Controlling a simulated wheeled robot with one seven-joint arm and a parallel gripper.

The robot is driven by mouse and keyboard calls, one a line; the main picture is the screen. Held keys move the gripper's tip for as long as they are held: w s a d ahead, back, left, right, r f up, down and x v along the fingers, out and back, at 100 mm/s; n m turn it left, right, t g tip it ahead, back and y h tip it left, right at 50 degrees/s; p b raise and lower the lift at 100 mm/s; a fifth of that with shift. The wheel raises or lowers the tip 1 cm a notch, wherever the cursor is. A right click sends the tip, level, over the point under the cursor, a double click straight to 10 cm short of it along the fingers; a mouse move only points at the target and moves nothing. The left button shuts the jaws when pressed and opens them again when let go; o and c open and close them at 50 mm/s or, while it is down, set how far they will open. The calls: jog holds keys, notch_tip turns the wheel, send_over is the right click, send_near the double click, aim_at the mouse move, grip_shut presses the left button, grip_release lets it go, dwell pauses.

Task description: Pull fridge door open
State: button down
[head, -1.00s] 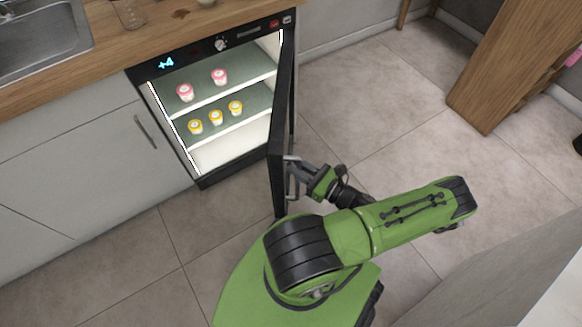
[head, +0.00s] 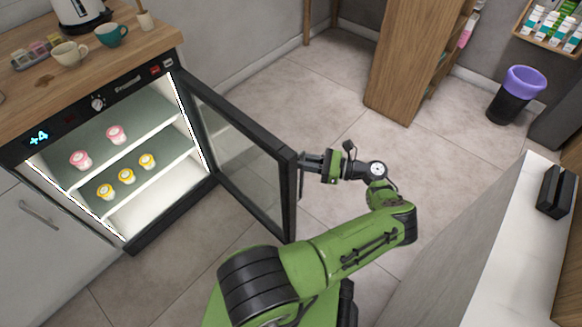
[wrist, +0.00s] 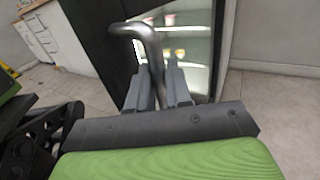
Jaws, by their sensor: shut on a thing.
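The fridge (head: 72,125) stands under the wooden counter at the left, with its lit inside in full view. Its glass door (head: 240,150), framed in black, stands wide open, hinged at the fridge's right side. My gripper (head: 303,165) is at the door's free edge, on the outer side. In the wrist view, my gripper (wrist: 160,88) is shut on the curved metal door handle (wrist: 147,36), with the bar between its fingers. The door frame (wrist: 102,35) is just beyond. In the head view the handle is mostly hidden by the gripper.
Pink and yellow jars stand on the fridge shelves. Cups (head: 111,34) and a kettle (head: 80,14) are on the counter (head: 60,85). A wooden shelf unit (head: 412,60) and a bin (head: 516,95) stand at the back. A white counter (head: 520,250) is at the right. Tiled floor is free behind the door.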

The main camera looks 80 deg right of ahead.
jog(key=shift+w+d, duration=0.1)
jog(key=shift+d, duration=0.5)
jog(key=shift+r, duration=0.1)
jog(key=c, duration=1.4)
grip_release()
jog(key=shift+o, duration=1.2)
jog(key=shift+w+d, duration=0.1)
jog(key=shift+w, duration=0.2)
jog(key=shift+s, duration=0.1)
jog(key=shift+s, duration=0.1)
jog(key=s, duration=1.2)
jog(key=shift+a, duration=0.2)
